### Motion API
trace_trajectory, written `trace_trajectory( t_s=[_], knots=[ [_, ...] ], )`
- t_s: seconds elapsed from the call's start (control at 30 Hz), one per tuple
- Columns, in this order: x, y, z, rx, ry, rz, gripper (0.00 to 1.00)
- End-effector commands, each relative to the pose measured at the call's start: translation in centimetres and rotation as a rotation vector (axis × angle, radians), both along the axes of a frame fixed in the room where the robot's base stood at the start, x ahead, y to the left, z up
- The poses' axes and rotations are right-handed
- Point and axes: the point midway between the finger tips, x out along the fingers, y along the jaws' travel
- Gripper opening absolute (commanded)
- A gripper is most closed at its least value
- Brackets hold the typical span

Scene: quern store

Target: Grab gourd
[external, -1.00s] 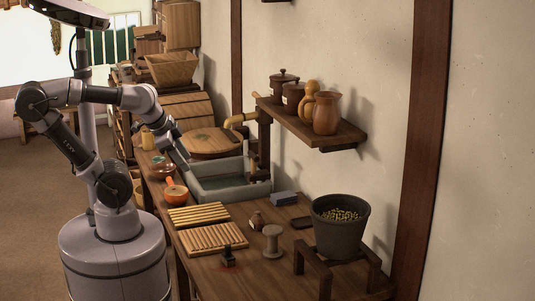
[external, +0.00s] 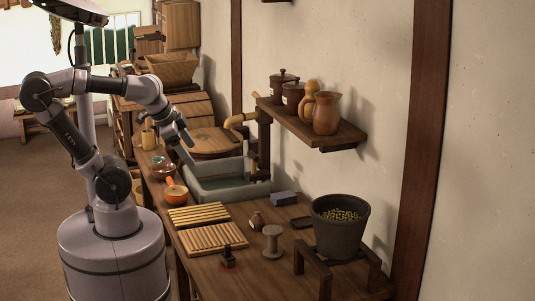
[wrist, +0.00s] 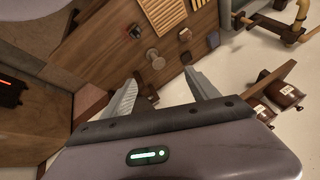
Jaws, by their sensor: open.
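The gourd (external: 309,95) is yellow-orange with a narrow waist. It stands upright on the wooden wall shelf (external: 335,136) in the external view, between a lidded brown jar (external: 292,92) and a brown clay jug (external: 326,114). I cannot make out the gourd in the wrist view. My gripper (external: 187,147) is above the stone basin, to the left of the shelf and lower than the gourd, well apart from it. In the wrist view my gripper (wrist: 163,78) has its two fingers spread, with nothing held between them.
A pipe (external: 240,119) rises left of the shelf.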

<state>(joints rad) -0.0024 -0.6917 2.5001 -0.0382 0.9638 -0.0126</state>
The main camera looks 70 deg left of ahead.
Motion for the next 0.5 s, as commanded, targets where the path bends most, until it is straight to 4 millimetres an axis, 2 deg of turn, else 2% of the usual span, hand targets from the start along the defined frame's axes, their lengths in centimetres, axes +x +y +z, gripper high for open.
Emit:
trace_trajectory(
  t_s=[0.03,0.07,0.1,0.17,0.2,0.27,0.3,0.33,0.4,0.5],
  knots=[
    [2.2,0.1,5.3,-0.020,0.001,0.029,0.69],
    [4.0,0.2,8.1,-0.037,0.001,0.052,0.69],
    [6.9,0.5,11.9,-0.066,-0.004,0.089,0.69],
    [11.5,1.0,17.1,-0.109,-0.011,0.147,0.69],
    [14.7,1.6,19.9,-0.138,-0.018,0.187,0.69],
    [19.4,2.5,23.4,-0.181,-0.025,0.245,0.69],
    [22.4,3.2,25.2,-0.208,-0.030,0.283,0.69],
    [24.4,3.7,26.2,-0.227,-0.036,0.310,0.69],
    [28.6,5.0,27.8,-0.266,-0.046,0.365,0.69],
    [32.6,6.5,28.4,-0.306,-0.057,0.421,0.69]
  ],
)
